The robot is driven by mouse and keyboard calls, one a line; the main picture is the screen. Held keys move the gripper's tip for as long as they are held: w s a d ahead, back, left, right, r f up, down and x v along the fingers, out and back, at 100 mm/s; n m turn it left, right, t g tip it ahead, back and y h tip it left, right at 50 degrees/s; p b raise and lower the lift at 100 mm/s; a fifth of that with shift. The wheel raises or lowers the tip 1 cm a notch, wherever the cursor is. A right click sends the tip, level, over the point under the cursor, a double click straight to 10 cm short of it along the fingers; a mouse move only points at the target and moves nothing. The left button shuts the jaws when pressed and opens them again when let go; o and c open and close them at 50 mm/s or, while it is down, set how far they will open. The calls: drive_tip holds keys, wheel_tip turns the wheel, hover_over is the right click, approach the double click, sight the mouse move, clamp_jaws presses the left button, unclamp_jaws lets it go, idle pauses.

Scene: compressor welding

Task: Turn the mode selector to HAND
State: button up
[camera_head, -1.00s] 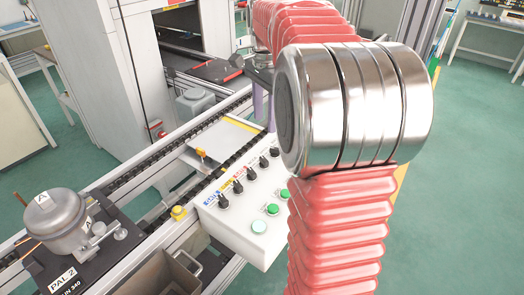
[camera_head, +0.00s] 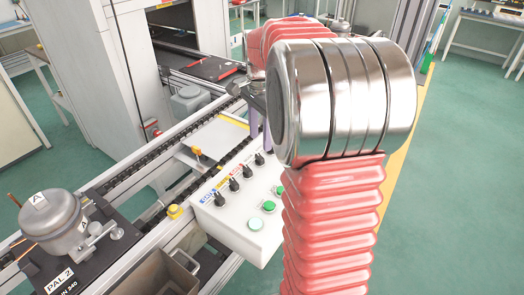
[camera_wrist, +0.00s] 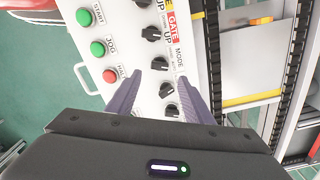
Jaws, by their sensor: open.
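The white control panel (camera_head: 235,217) carries a row of black knobs and green buttons. In the wrist view the mode selector (camera_wrist: 162,63) is a black knob beside the printed word MODE. Its position markings are too small to read. My gripper (camera_wrist: 159,78) has two purple fingers, open and empty, pointing at the panel. The mode selector lies just beyond the fingertips, roughly between their lines; another black knob (camera_wrist: 167,89) shows between the fingers. I cannot tell the height of the fingertips above the panel. In the head view my gripper (camera_head: 254,120) is partly hidden behind my arm.
Green START (camera_wrist: 83,17) and JOG (camera_wrist: 97,48) buttons and a red HALT-like button (camera_wrist: 110,76) sit left of the knobs. A conveyor (camera_wrist: 285,80) runs right of the panel. A compressor (camera_head: 52,222) stands on a pallet at left. An open bin (camera_head: 165,275) is below the panel.

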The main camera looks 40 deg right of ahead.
sight(260, 159)
wheel_tip(260, 159, down, 6)
drive_tip(key=shift+f, duration=0.25)
drive_tip(key=shift+c, duration=0.2)
